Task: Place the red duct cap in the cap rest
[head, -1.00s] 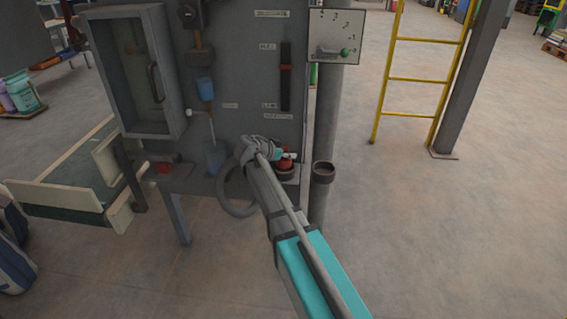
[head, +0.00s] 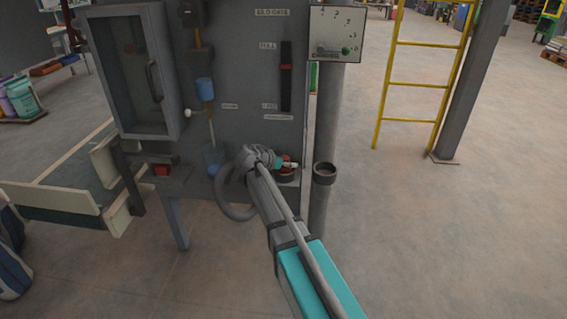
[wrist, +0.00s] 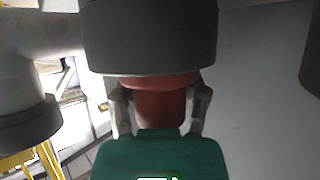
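The red duct cap (wrist: 160,103) is between my gripper's two fingers in the wrist view, and both fingers appear to touch its sides. My gripper (head: 289,165) reaches the cap from the left in the head view, with only a little red (head: 287,158) showing around it. The cap's wider end meets a dark grey round holder, which looks like the cap rest (wrist: 150,40). The holder also shows in the head view (head: 287,178), low on the machine's front. Whether the cap is fully seated in it is hidden.
An open dark duct collar (head: 324,174) on a grey pipe stands just right of the holder. It shows at the left in the wrist view (wrist: 28,125). The grey machine panel (head: 235,75) is behind my gripper. A yellow ladder (head: 418,84) stands at the right, with clear floor around it.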

